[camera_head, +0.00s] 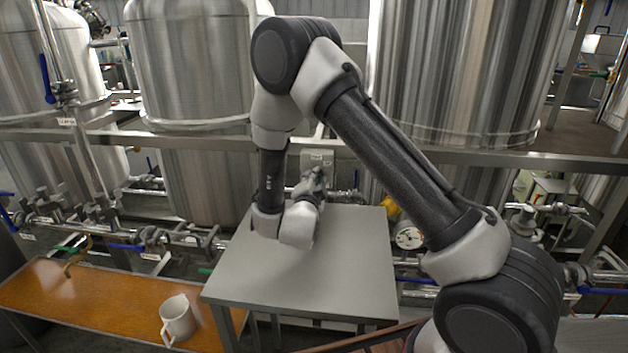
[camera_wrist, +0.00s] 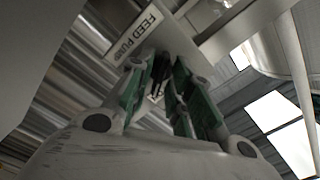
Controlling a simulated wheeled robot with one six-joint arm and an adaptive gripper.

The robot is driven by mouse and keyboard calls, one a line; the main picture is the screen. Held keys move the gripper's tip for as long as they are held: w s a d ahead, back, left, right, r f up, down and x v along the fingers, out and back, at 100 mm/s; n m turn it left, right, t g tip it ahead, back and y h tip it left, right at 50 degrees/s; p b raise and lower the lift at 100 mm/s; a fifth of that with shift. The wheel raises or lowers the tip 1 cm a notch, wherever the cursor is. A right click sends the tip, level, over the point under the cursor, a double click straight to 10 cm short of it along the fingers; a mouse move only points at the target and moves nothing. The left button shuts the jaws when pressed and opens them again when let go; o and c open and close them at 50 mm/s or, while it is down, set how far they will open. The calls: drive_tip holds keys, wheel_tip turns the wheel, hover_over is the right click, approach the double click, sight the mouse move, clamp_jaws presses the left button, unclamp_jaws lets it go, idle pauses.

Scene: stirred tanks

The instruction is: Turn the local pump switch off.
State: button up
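The feed pump switch box (camera_head: 318,158) is a small grey box with white labels, behind the grey table in the head view. In the wrist view its pale face (camera_wrist: 172,38) fills the top middle, with a label reading FEED PUMP (camera_wrist: 137,33). A dark switch handle (camera_wrist: 160,68) shows below the face, between my fingers. My gripper (camera_head: 316,180) is just in front of the box. In the wrist view my gripper (camera_wrist: 157,80) has its green-padded fingers apart, one on each side of the handle. I cannot tell whether they touch it, nor the switch position.
A grey table (camera_head: 300,285) stands under my forearm, its top clear. A metal rail (camera_head: 200,143) crosses before the steel tanks (camera_head: 190,70). A gauge (camera_head: 409,237) and pipes are at right.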

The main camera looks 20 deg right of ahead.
clamp_jaws()
drive_tip(key=shift+n, duration=0.5)
drive_tip(key=n, duration=0.4)
drive_tip(key=shift+n, duration=0.3)
drive_tip(key=n, duration=0.6)
drive_tip(key=shift+n, duration=0.4)
drive_tip(key=shift+o, duration=2)
unclamp_jaws()
